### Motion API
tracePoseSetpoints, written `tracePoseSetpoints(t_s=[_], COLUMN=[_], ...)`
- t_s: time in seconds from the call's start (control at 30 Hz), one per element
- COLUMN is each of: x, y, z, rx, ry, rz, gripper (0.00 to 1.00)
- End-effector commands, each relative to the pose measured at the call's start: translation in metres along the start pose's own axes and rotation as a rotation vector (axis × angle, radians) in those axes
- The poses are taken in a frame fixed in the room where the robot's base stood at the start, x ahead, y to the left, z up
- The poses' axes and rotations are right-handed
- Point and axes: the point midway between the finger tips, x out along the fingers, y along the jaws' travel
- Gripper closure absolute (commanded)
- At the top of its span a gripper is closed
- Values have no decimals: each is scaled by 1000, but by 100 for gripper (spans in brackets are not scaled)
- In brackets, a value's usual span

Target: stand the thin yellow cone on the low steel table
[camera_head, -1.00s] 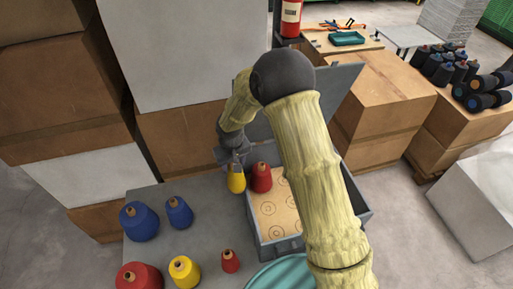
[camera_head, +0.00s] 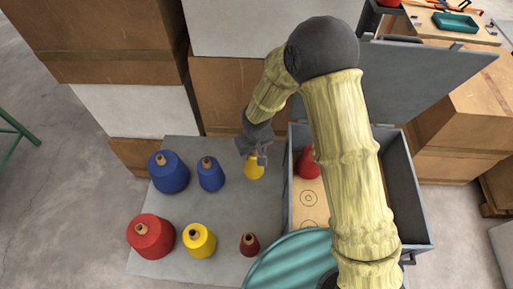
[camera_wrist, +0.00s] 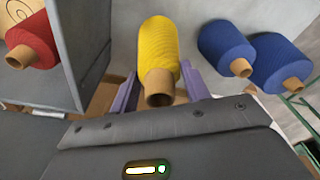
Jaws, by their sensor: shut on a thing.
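The thin yellow cone (camera_head: 255,170) is in my gripper (camera_head: 256,157), over the right part of the low steel table (camera_head: 222,225), left of the grey crate. The wrist view shows the yellow cone (camera_wrist: 160,50) between the two purple fingers of my gripper (camera_wrist: 158,88), its brown tube tip toward the camera. I cannot tell whether its base touches the table. A wider yellow cone (camera_head: 199,240) stands at the table's front.
Two blue cones (camera_head: 168,172) (camera_head: 211,175), a big red cone (camera_head: 151,237) and a small red cone (camera_head: 249,245) stand on the table. The open grey crate (camera_head: 411,190) at its right holds a red cone (camera_head: 308,163). Cardboard boxes (camera_head: 226,95) stand behind.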

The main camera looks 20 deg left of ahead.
Motion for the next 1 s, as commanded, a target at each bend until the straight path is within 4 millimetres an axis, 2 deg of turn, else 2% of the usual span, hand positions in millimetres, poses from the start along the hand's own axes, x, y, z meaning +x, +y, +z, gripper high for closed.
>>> tracePoseSetpoints(t_s=[0.47, 1.0], x=[4, 54], y=[3, 0], z=[1, 6], rx=[6, 1], ry=[1, 0], rz=[1, 0], gripper=[95, 95])
